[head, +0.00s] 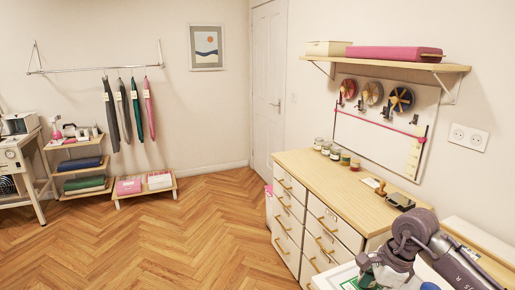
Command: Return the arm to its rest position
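My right arm comes in at the bottom right corner, bent at a grey joint above a white surface (337,278). No gripper fingers can be made out; the end of this arm runs down to the lower picture edge. A small green and dark shape (367,279) shows beside the arm's lower part, too cut off to name. My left arm and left gripper are outside the picture.
A wooden-topped white drawer cabinet (330,190) stands along the right wall, with jars (326,148) and a dark stapler-like item (400,201) on top. A shelf (400,63) hangs above. The herringbone floor (180,235) is clear. Low shelves (145,190) stand at the left.

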